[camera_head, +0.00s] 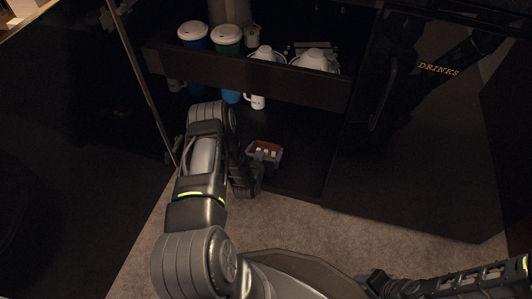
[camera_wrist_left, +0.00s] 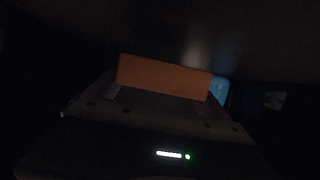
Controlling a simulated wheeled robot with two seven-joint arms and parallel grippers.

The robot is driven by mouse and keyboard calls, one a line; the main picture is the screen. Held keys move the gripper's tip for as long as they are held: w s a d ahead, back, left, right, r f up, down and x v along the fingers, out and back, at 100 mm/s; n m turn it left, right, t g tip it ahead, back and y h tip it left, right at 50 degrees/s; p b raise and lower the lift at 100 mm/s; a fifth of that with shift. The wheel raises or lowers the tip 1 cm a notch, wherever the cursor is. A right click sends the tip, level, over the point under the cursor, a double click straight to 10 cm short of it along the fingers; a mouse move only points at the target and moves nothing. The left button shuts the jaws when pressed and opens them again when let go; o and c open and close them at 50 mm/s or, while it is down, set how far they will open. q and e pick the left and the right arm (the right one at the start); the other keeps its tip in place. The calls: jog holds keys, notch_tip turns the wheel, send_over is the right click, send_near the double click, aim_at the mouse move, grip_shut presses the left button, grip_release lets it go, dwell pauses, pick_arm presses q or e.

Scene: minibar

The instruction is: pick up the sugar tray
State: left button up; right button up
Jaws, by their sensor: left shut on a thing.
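The sugar tray (camera_head: 265,147) is a small box with an orange-brown inside and several white pieces in it. It is at the front of the lower part of the dark cabinet. My left gripper (camera_head: 256,166) is shut on the tray at its near left side.
A dark shelf (camera_head: 250,78) lies above and behind the tray. It holds lidded cups (camera_head: 227,37), white cups (camera_head: 314,60) and plates. A white mug (camera_head: 256,102) stands below it. A door marked DRINKS (camera_head: 430,140) is to the right. Carpet (camera_head: 300,225) is clear in front.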

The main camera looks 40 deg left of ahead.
pick_arm(q)
notch_tip(320, 180, up, 6)
jog(key=shift+f+p, duration=0.2)
jog(key=shift+p, duration=0.85)
jog(key=shift+f, duration=0.1)
